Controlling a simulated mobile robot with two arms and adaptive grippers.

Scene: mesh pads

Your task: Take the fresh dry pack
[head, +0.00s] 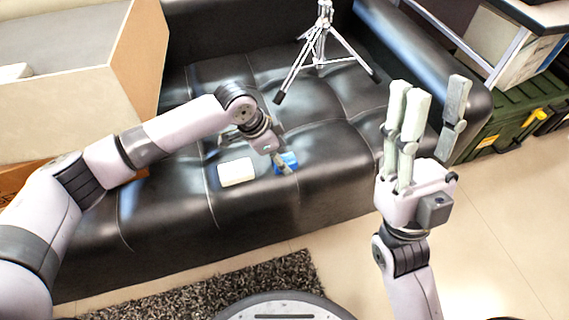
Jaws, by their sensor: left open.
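A small blue pack (291,159) lies on the black sofa seat near its front edge. A white pack (237,172) lies flat just left of it. No label is readable on either, so I cannot tell which is the fresh dry pack. My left gripper (281,160) points down at the blue pack, with a finger in front of it that hides part of it. It is open; whether it touches the pack I cannot tell. My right gripper (428,100) is raised at the right, fingers up, open and empty.
The black sofa (335,150) has a tufted seat with free room around the packs. A silver tripod (321,48) stands on it at the back. A beige box-like unit (75,100) is at the left, green cases (490,125) at the right, a dark rug (225,290) in front.

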